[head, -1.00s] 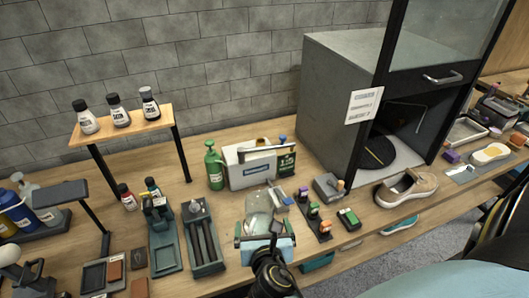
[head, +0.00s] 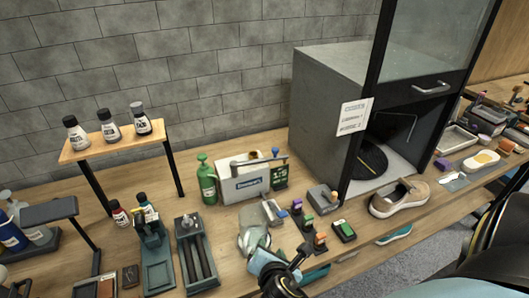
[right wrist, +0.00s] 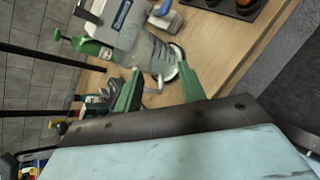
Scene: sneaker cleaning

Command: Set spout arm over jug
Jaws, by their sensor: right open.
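A clear, greyish jug (head: 250,224) stands on the bench near its front edge, partly hidden by my right gripper (head: 256,242). In the right wrist view, the jug (right wrist: 152,52) shows just beyond the gripper's two green fingers (right wrist: 157,85), which are apart and empty. I cannot tell whether a finger touches the jug. Behind the jug is a white box-shaped unit (head: 244,186) with a grey bar across its top (head: 262,161), which looks like the spout arm. The bar's blue-tipped end is at the right. My left gripper is out of view.
A green bottle (head: 207,182) stands left of the unit. Right of the jug are a small grey item (head: 273,211), a dark tray of brushes (head: 306,230) and a sneaker (head: 399,198). Dark green holders (head: 195,252) stand to the left. A black-framed cabinet (head: 335,115) rises behind.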

